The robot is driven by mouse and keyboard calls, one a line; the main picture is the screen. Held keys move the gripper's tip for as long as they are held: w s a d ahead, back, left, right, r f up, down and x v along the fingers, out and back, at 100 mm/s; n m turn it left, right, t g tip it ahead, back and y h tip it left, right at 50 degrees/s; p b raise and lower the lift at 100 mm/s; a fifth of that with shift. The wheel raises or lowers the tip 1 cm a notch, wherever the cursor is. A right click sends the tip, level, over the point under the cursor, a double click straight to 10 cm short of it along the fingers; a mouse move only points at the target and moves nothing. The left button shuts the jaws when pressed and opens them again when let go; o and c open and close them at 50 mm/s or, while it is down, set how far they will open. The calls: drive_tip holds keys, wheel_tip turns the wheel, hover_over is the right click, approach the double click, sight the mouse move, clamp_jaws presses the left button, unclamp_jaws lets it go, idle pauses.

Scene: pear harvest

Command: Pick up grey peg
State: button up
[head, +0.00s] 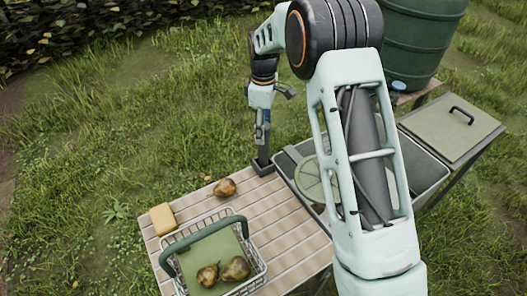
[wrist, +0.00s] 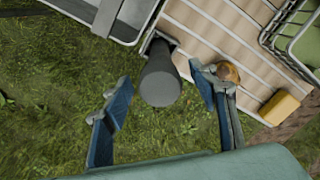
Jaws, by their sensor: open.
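The grey peg (wrist: 160,82) is a dark grey cylinder with a rounded top, seen from above in the wrist view. It stands at the table's corner on a dark base; in the head view the peg (head: 263,157) shows just under the fingers. My gripper (wrist: 161,76) is open. Its blue-padded fingers appear on either side of the peg with gaps, and no contact shows. In the head view my gripper (head: 263,138) points down over the peg and hides its upper part.
The slatted table (head: 285,225) holds a brown pear (head: 224,188), a yellow block (head: 162,219) and a wire basket (head: 262,266) with two pears on a green surface. A grey sink (head: 425,175) adjoins the table. A green barrel (head: 420,40) stands behind. Grass surrounds them.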

drive_tip(key=shift+c, duration=0.3)
clamp_jaws()
idle(0.5)
